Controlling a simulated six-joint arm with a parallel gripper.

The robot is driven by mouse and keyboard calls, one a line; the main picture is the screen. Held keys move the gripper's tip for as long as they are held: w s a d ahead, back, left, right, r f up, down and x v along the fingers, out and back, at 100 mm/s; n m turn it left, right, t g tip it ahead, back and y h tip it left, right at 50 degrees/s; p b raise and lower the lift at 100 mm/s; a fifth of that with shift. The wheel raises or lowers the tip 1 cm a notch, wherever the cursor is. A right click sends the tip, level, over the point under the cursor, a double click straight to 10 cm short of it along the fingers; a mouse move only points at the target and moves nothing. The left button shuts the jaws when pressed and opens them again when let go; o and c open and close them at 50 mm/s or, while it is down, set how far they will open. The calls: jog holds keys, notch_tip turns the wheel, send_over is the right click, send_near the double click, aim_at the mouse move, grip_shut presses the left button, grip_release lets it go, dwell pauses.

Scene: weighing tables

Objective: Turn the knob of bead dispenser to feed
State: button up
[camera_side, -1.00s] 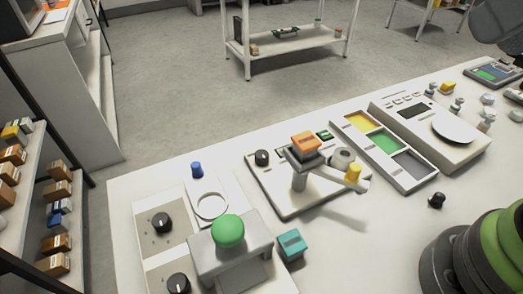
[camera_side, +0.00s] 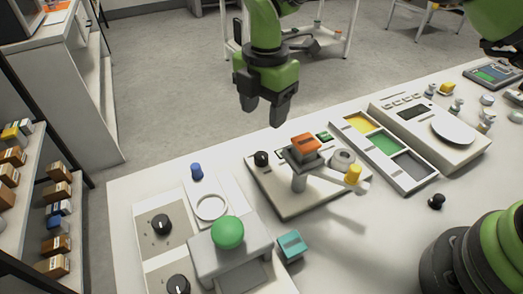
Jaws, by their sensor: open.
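I cannot tell for certain which device is the bead dispenser. At the table's left end, two panels with marks carry black dial knobs: a rear knob (camera_side: 160,223) and a front knob (camera_side: 178,284). A third black knob (camera_side: 262,158) sits on a white base (camera_side: 290,207) with an orange-topped post. My gripper (camera_side: 264,116) is open and empty, fingers down, above the table's back edge. It is apart from all the knobs, highest above the one on the white base.
A green ball (camera_side: 228,232) tops a grey housing near the left panels. A blue peg (camera_side: 197,171), a white ring (camera_side: 211,207) and a teal box (camera_side: 291,246) stand close by. A tray (camera_side: 366,143) and a scale (camera_side: 452,130) are at right.

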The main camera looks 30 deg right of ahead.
aim_at(262, 155)
jog(key=shift+a+f+n, duration=0.25)
jog(key=shift+f+n, duration=0.15)
jog(key=shift+f, duration=0.55)
notch_tip(262, 155, down, 9)
jog(key=shift+f, duration=0.2)
jog(key=c, duration=0.9)
